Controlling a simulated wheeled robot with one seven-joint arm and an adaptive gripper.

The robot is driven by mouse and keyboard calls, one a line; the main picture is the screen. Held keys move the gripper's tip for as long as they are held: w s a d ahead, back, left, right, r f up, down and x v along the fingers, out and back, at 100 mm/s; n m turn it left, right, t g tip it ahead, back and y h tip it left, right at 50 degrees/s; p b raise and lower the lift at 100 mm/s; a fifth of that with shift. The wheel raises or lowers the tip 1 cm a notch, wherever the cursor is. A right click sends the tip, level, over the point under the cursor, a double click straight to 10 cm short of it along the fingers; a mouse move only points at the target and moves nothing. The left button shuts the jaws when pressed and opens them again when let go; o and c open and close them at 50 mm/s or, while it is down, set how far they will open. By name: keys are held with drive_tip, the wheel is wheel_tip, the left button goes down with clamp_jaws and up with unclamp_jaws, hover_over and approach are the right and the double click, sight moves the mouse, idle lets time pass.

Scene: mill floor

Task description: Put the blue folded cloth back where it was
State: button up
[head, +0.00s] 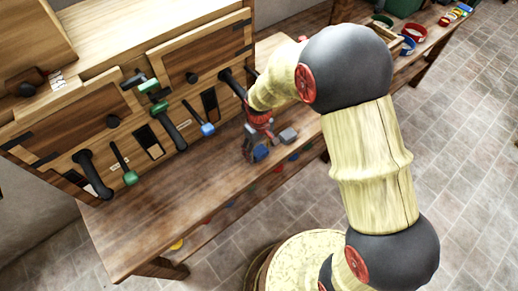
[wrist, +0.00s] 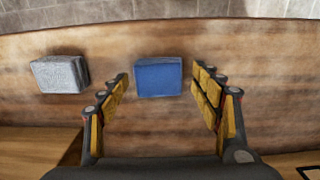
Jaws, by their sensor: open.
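The blue folded cloth (wrist: 158,77) is a small block-like bundle on the wooden bench top. In the wrist view it lies between the tips of my open gripper (wrist: 161,84), with a gap on each side. In the head view the blue cloth (head: 261,152) shows just below my gripper (head: 252,147), partly hidden by it. The fingers point down at the bench and hold nothing. I cannot tell the exact height of the fingertips above the bench.
A grey folded cloth (wrist: 60,74) lies left of the blue one, close to the left finger. A wooden cabinet front with black handles and green-headed tools (head: 130,177) rises behind the bench (head: 150,225). A second bench (head: 425,50) holds bowls. The near bench surface is mostly clear.

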wheel_tip(320, 180, up, 12)
drive_tip(key=p, duration=0.4)
wheel_tip(320, 180, up, 10)
drive_tip(key=m+t, duration=0.1)
drive_tip(key=m, duration=0.1)
hover_over(259, 151)
drive_tip(key=s+d, duration=0.2)
drive_tip(key=d, duration=0.2)
drive_tip(key=s+d+r+m+t, duration=0.2)
drive_tip(key=s+d+r, duration=0.3)
drive_tip(key=s+r, duration=0.2)
drive_tip(key=s+d+r+m+t, duration=0.2)
drive_tip(key=s+d+r, duration=0.3)
drive_tip(key=s, duration=0.6)
wheel_tip(259, 151, up, 2)
drive_tip(key=shift+d+r+m+t, duration=0.15)
drive_tip(key=shift+r+m+t, duration=0.15)
drive_tip(key=shift+m, duration=0.1)
drive_tip(key=shift+s, duration=0.1)
